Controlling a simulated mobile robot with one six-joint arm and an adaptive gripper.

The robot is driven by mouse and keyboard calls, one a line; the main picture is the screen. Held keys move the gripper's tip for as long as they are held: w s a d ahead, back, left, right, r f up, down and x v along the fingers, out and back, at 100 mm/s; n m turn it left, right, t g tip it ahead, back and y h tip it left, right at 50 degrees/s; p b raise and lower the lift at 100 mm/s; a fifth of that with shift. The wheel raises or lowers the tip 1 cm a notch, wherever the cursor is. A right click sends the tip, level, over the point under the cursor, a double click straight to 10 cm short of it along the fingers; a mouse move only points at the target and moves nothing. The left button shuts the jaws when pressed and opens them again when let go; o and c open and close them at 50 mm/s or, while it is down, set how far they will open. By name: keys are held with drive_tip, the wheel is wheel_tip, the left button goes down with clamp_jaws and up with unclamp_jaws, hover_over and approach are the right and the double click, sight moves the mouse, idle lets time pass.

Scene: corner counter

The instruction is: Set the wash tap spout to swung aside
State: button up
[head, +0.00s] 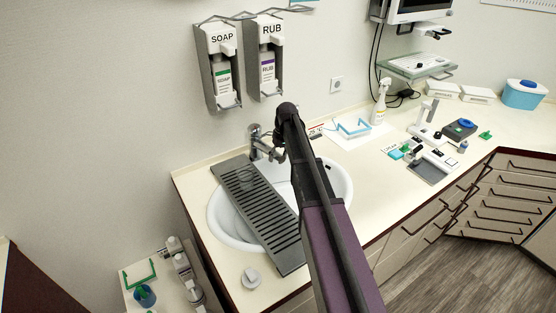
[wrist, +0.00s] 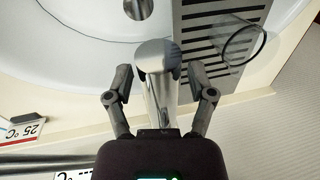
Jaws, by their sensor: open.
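The chrome wash tap (head: 256,137) stands at the back edge of the white basin (head: 214,222) in the head view. Its spout reaches over the basin, and its end is partly hidden by my arm. In the wrist view the spout (wrist: 157,90) runs up the middle of the picture, pointing towards the drain (wrist: 138,8). My gripper (wrist: 160,74) is open, with one finger on each side of the spout. I cannot tell whether either finger touches it. In the head view the gripper is mostly hidden behind my arm.
A grey slotted rack (head: 262,207) lies across the basin's left part, with a clear glass (wrist: 243,45) on it, close to the right finger. Soap (head: 222,75) and rub (head: 267,70) dispensers hang above. A spray bottle (head: 380,103) stands right.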

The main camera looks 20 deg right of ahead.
idle(0.3)
clamp_jaws()
drive_tip(key=shift+s+d, duration=0.1)
